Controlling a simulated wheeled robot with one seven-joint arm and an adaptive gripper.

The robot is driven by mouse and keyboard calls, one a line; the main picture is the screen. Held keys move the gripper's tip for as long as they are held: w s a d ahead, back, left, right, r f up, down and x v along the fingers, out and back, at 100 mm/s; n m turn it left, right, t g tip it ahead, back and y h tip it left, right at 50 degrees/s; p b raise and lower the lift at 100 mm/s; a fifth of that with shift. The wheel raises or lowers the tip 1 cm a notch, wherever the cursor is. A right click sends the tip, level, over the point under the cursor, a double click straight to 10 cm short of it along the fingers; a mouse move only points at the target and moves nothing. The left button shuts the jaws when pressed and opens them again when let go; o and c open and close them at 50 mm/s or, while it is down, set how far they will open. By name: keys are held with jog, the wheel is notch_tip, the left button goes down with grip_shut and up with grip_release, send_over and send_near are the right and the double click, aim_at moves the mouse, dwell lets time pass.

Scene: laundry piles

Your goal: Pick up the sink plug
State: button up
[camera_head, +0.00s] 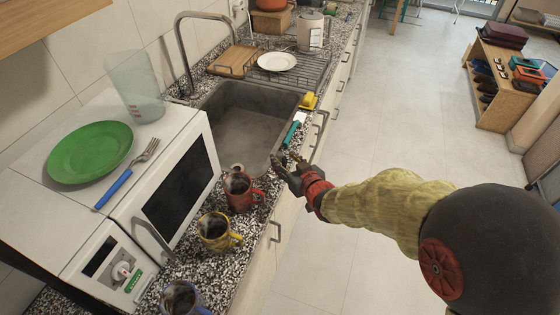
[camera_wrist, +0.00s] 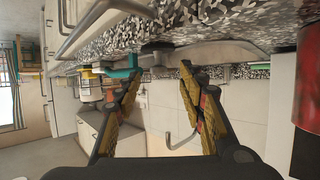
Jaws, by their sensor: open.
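My gripper (camera_head: 281,162) is at the front right edge of the sink, just above the counter, with its fingers pointing left. In the wrist view its two yellow-and-black fingers (camera_wrist: 161,70) are apart with nothing held between them. A small dark grey rounded thing (camera_wrist: 156,47) lies on the counter ahead of the fingertips in that view. It may be the sink plug, but I cannot tell for sure. In the head view I cannot make out the plug apart from the gripper, which covers that part of the counter.
The sink (camera_head: 245,122) is beside my gripper. A teal-handled brush (camera_head: 291,133) and a yellow item (camera_head: 309,101) lie along its right edge. Red (camera_head: 240,189), yellow (camera_head: 214,232) and blue (camera_head: 182,300) mugs stand nearer. The floor (camera_head: 365,120) to the right is clear.

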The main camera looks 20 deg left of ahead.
aim_at(282, 156)
jog(key=x, duration=0.3)
jog(key=shift+w+f+b, duration=0.15)
jog(key=shift+w+b, duration=0.05)
jog(key=shift+b, duration=0.2)
jog(key=shift+c, duration=1.2)
jog(key=c, duration=0.7)
grip_shut()
